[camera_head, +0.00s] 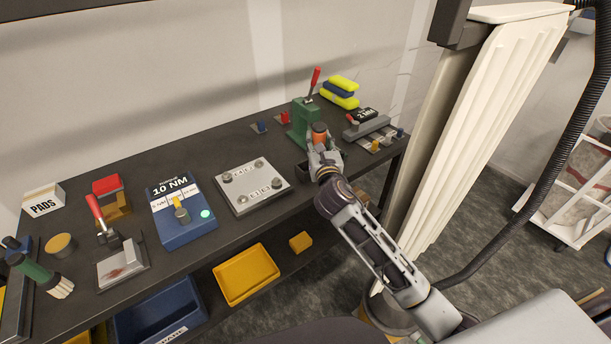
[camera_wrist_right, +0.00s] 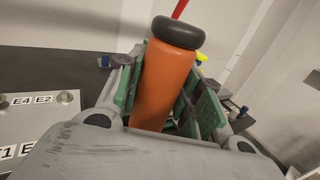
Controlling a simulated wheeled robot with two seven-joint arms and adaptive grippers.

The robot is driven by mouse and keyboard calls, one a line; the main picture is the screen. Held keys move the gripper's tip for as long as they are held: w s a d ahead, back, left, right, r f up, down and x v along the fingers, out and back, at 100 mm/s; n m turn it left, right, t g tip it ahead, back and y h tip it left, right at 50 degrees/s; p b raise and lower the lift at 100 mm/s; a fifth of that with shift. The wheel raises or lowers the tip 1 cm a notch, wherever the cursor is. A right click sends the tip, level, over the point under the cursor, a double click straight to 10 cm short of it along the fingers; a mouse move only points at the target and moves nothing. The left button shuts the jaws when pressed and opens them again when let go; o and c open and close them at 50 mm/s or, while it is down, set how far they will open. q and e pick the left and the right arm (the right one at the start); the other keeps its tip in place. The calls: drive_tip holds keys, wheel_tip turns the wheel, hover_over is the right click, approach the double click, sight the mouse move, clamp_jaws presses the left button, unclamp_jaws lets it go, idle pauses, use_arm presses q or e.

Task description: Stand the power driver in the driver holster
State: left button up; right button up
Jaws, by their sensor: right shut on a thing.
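The power driver (camera_head: 319,128) is an orange cylinder with a dark cap, near the right end of the bench. In the right wrist view its orange body (camera_wrist_right: 166,85) stands nearly upright, leaning slightly, between the green finger pads. My right gripper (camera_head: 322,150) is shut on it. The driver's lower end is hidden by the gripper. A small dark box (camera_head: 302,170) beside the gripper, at the bench's front edge, may be the driver holster; I cannot tell whether the driver is inside it. My left gripper is not in view.
A green press (camera_head: 301,122) with a red lever stands just behind the gripper. A grey plate (camera_head: 252,186) lies to the left, then a blue torque tester (camera_head: 183,213). A grey fixture (camera_head: 366,128) is to the right. A yellow bin (camera_head: 246,274) sits below.

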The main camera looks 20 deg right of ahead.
drive_tip(key=w+a+r, duration=0.1)
drive_tip(key=w+r, duration=0.4)
drive_tip(key=r, duration=0.1)
drive_tip(key=shift+m+g+h, duration=0.3)
drive_tip(key=shift+m+h, duration=0.2)
drive_tip(key=shift+h, duration=0.3)
drive_tip(key=shift+w+a+f, duration=0.1)
drive_tip(key=shift+w+f, duration=1.65)
drive_tip(key=shift+f, duration=0.15)
wheel_tip(320, 180, down, 6)
drive_tip(key=shift+f, duration=0.1)
drive_tip(key=shift+f+b, duration=0.3)
drive_tip(key=shift+f, duration=1.7)
